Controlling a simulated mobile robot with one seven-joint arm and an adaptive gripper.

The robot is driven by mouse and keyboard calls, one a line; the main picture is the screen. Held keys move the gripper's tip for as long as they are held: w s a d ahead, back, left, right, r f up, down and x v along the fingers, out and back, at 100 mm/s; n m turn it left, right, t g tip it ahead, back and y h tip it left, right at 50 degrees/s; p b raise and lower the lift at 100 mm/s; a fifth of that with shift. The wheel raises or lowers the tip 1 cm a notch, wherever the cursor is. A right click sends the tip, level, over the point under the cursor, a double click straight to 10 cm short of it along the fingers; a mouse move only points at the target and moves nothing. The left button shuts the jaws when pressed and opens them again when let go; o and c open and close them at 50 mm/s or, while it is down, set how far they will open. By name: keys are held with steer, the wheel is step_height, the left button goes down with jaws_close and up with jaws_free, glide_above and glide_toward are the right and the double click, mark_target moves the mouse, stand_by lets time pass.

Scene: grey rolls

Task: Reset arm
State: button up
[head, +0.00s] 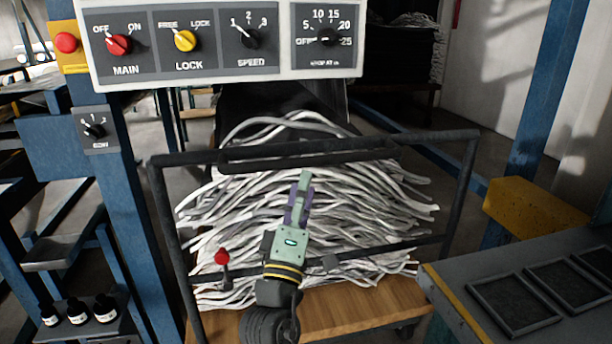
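My gripper (302,186) is in the middle of the head view, pointing up and away from me. Its green and purple fingers look close together, but from behind I cannot tell if they are shut. I see nothing held in it. My arm comes up from the bottom edge. Behind the gripper, a large heap of grey-white rolls (375,205) lies on a wooden cart bed (350,312). Whether the gripper touches the rolls or the rail is not clear.
A dark metal rail (400,140) frames the heap. A control panel (225,75) with MAIN, LOCK and SPEED knobs hangs above. A red-knobbed lever (222,258) is left of my arm. A blue post (135,200) stands left. A grey table (460,285) with dark trays is right.

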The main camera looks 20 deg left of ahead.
steer(key=shift+s+f, duration=0.2)
steer(key=shift+s, duration=0.15)
